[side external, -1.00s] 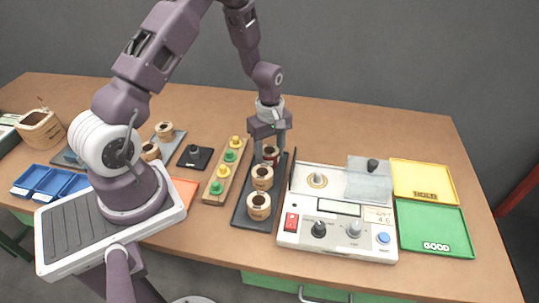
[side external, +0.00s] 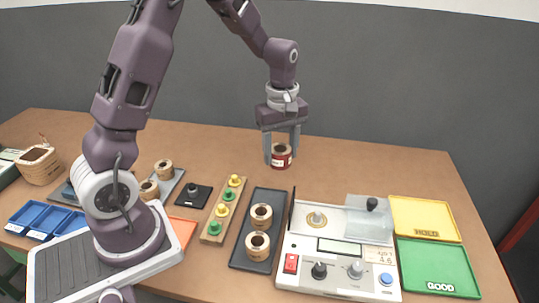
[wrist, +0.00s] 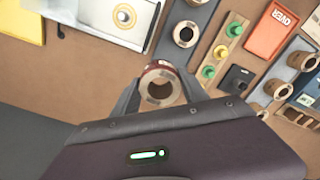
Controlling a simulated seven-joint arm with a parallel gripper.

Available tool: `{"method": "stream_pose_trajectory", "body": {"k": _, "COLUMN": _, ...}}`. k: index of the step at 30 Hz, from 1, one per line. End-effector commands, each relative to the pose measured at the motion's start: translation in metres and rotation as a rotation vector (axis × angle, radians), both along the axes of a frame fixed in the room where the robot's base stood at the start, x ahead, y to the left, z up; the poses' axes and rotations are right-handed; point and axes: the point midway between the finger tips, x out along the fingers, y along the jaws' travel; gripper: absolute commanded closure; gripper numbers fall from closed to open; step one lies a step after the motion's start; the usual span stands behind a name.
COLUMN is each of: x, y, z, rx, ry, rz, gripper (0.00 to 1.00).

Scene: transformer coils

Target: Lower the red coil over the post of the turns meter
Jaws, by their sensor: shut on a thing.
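The red coil (side external: 280,157) is a short ring with a dark red band and a pale label. My gripper (side external: 281,152) is shut on the red coil and holds it in the air behind the dark tray. The coil also shows in the wrist view (wrist: 159,86), between the two fingers, with its open bore facing the camera. The turns meter (side external: 337,250) is a white box to the right of my gripper.
A dark tray (side external: 238,257) with two tan coils (side external: 261,216) lies left of the meter. A clear cover (side external: 370,217) stands at the meter's right rear. Yellow HOLD (side external: 425,215) and green GOOD (side external: 435,268) trays lie right. A wooden peg strip (side external: 222,212) lies left.

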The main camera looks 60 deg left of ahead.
Motion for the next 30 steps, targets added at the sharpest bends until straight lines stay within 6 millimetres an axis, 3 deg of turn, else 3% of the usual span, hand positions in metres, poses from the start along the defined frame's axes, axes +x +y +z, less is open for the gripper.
{"method": "stream_pose_trajectory", "body": {"k": 9, "x": 0.029, "y": -0.074, "z": -0.001, "rx": 0.000, "ry": -0.001, "rz": -0.265, "gripper": 0.98}}
{"method": "stream_pose_trajectory", "body": {"k": 16, "x": 0.037, "y": -0.119, "z": -0.001, "rx": 0.000, "ry": -0.001, "rz": -0.411, "gripper": 0.98}}
{"method": "stream_pose_trajectory", "body": {"k": 24, "x": 0.037, "y": -0.119, "z": -0.042, "rx": -0.001, "ry": 0.003, "rz": -0.412, "gripper": 0.98}}
{"method": "stream_pose_trajectory", "body": {"k": 30, "x": 0.037, "y": -0.119, "z": -0.059, "rx": 0.000, "ry": 0.002, "rz": -0.411, "gripper": 0.98}}
